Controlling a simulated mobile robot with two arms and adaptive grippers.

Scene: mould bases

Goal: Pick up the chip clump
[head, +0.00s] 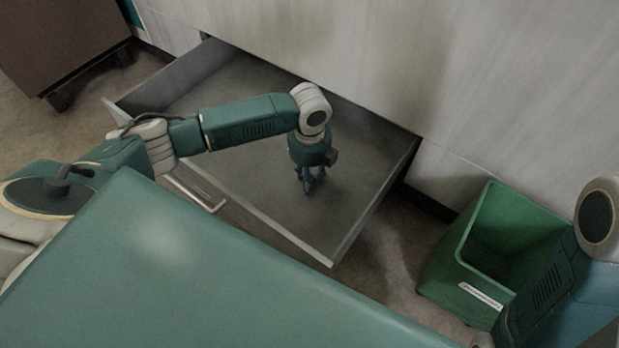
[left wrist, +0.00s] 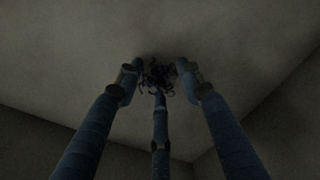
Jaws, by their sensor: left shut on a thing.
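The chip clump (left wrist: 157,76) is a small dark tangle of curled shavings, seen in the left wrist view between the fingertips of my left gripper. My left gripper (head: 309,187) points down into the open drawer (head: 250,90) in the head view. It is shut on the clump, with its blue fingers around it, close to the drawer floor. I cannot tell whether the clump touches the floor. In the head view the clump is too small and covered to make out. My right arm shows at the right edge, but its gripper is out of view.
The drawer has raised grey walls and a front handle (head: 196,192); its floor is otherwise bare. A green bin (head: 450,262) with a white label stands on the floor to the right of the drawer. A brown cabinet (head: 65,40) on casters stands at the upper left.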

